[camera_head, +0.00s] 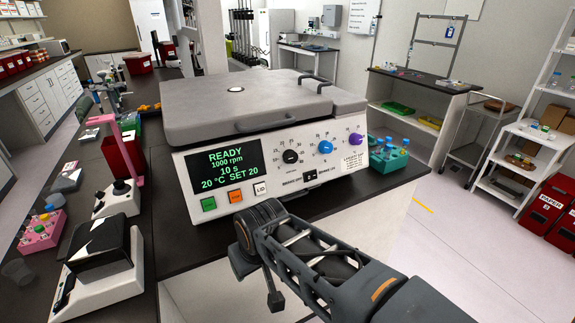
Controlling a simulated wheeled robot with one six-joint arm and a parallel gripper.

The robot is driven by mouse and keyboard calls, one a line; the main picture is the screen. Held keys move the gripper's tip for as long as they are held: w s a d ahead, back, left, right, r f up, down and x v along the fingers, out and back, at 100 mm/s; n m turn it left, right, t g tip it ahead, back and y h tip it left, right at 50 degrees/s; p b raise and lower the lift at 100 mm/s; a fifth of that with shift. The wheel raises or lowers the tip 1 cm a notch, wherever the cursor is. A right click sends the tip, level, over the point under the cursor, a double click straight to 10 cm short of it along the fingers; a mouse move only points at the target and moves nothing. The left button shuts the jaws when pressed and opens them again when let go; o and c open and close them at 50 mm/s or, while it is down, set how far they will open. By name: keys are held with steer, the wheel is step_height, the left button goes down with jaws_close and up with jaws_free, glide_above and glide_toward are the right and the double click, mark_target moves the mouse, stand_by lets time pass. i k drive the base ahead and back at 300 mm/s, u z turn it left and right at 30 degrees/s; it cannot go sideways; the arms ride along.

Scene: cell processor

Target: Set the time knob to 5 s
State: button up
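The cell processor (250,112) is a white bench machine with a closed grey lid. Its display (226,165) reads READY, 1000 rpm, 10 s and 20 °C SET 20. Right of the display are three knobs: a black knob (290,157), a blue knob (325,147) and a purple knob (355,139). Their captions are too small to read, so I cannot tell which sets time. The end of my arm, with my gripper (274,299), is in front of and below the panel, apart from the knobs. The fingers are not clear enough to tell open from shut.
Green, orange and white buttons (260,189) sit under the display, with a black switch (310,175) to their right. A teal tube rack (388,157) stands right of the machine. A small bench device (103,265) and pink rack (42,232) stand left.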

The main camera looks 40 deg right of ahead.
mark_target(325, 146)
steer(key=k, duration=1.25)
steer(key=z, duration=0.6)
steer(key=i, duration=1)
steer(key=u, duration=0.6)
